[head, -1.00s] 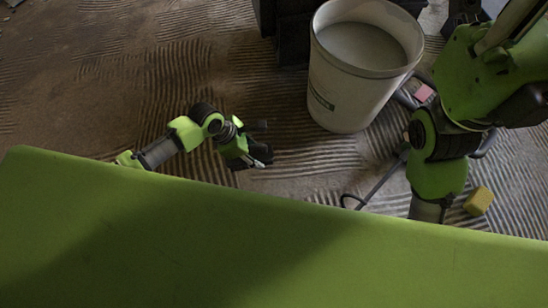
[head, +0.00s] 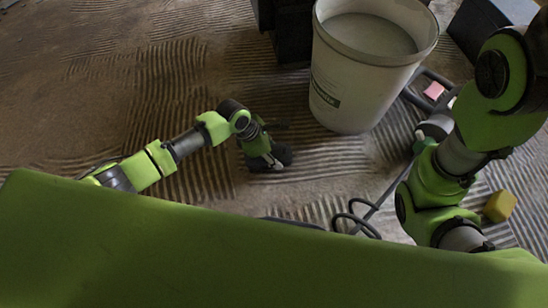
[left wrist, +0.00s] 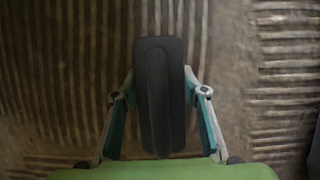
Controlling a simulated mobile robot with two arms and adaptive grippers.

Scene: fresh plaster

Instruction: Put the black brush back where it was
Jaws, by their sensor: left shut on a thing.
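The black brush (left wrist: 160,60) is a dark oblong block with a raised ridge along its middle. In the left wrist view it lies between the two fingers of my left gripper (left wrist: 160,112), which is shut on it. In the head view my left gripper (head: 266,160) is low over the ridged floor, left of the white bucket, with a dark part of the brush (head: 284,154) showing at its tip. I cannot tell whether the brush touches the floor.
The white bucket (head: 335,100) of grey plaster stands right of my left gripper. A yellow sponge (head: 500,206) and a pink block (head: 434,91) are farther right. Dark cables (head: 352,222) lie in front. Ridged floor (head: 150,80) to the left is clear.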

